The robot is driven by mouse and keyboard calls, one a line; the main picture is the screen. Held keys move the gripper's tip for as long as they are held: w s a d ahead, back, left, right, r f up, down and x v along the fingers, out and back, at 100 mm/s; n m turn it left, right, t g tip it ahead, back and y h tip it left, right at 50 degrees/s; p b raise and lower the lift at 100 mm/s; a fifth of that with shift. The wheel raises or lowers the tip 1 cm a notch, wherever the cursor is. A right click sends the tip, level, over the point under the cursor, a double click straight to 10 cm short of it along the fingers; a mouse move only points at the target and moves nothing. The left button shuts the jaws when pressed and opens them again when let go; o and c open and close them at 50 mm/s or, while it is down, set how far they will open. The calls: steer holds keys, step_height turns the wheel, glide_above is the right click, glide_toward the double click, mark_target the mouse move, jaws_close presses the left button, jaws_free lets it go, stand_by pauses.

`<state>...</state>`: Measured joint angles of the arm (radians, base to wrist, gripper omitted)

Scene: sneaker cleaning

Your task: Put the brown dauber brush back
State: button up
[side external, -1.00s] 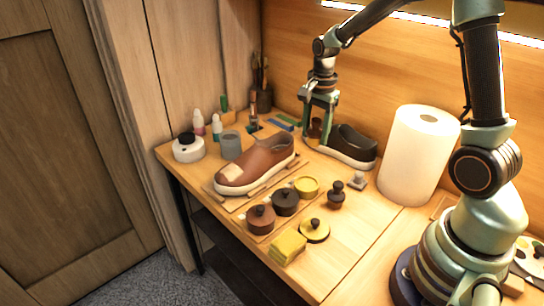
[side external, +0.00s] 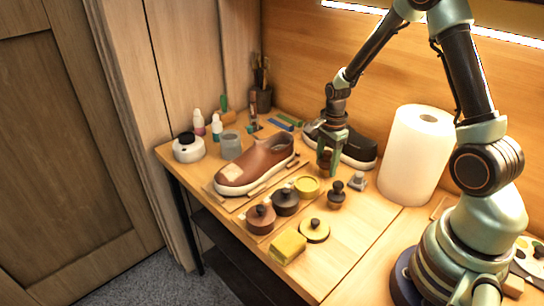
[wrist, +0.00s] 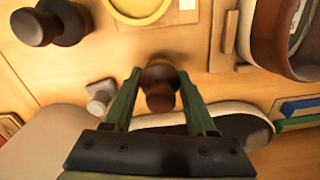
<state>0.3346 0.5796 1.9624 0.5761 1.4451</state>
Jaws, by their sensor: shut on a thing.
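My gripper (side external: 326,168) is shut on the brown dauber brush (wrist: 160,84). In the wrist view my green fingers (wrist: 160,76) stand on either side of its round, dark brown body. In the side view the fingers mostly hide the brush. The brush is in front of the black shoe (side external: 360,150) and right of the brown shoe (side external: 262,163). I cannot tell whether its foot touches the table. A second, darker dauber brush (side external: 336,195) stands on the table just in front, and it also shows at the top left of the wrist view (wrist: 52,22).
An open yellow tin (side external: 307,187), a dark tin (side external: 285,203) and a brown tin (side external: 261,219) form a row. A small grey item (side external: 357,181) and a paper roll (side external: 414,155) stand right.

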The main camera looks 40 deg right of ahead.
mark_target(328, 153)
steer(key=shift+f, duration=0.2)
steer(key=shift+f, duration=0.15)
steer(key=o, duration=1.3)
step_height(328, 153, up, 12)
steer(key=shift+s+a+r, duration=0.1)
steer(key=shift+r, duration=0.1)
steer(key=shift+s+a+r+n+t, duration=0.9)
steer(key=shift+s+a+r+n, duration=0.85)
steer(key=shift+n, duration=1.65)
steer(key=shift+s+a+r+n+t, duration=1.05)
steer(key=shift+a+r+n, duration=1.25)
steer(key=shift+n, duration=1.1)
steer(key=shift+s+a+r+n+t, duration=0.75)
steer(key=shift+s+a+r+n, duration=1.25)
steer(key=shift+n, duration=1.4)
